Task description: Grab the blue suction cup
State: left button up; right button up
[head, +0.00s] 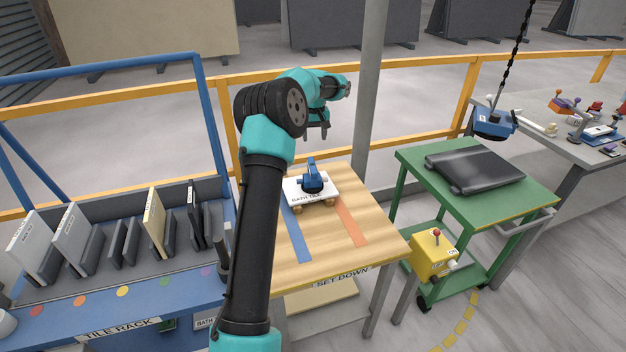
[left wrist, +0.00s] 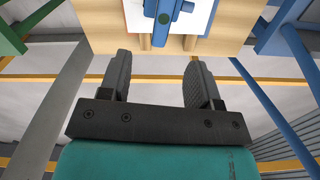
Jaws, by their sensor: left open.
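My left gripper (head: 318,132) is above and slightly behind the cup in the head view. In the left wrist view the left gripper (left wrist: 158,75) is open, with nothing between its fingers. My right gripper is not in view.
A tile rack (head: 120,310) with several upright tiles stands at left. A green cart (head: 480,205) with a dark pad stands at right. A blue device (head: 493,125) hangs from a cable at upper right. A yellow railing (head: 420,66) runs behind the table.

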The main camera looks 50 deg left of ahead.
aim_at(312, 165)
pick_arm(q)
notch_tip(312, 165, down, 10)
jog(key=shift+f, duration=0.2)
dwell(0.3)
jog(key=shift+s+a+f, duration=0.1)
jog(key=shift+a+f, duration=0.1)
jog(key=shift+f, duration=1.1)
jog(key=shift+s+a+f, duration=0.1)
jog(key=shift+a+f, duration=0.05)
jog(key=shift+f, duration=1.15)
grip_shut()
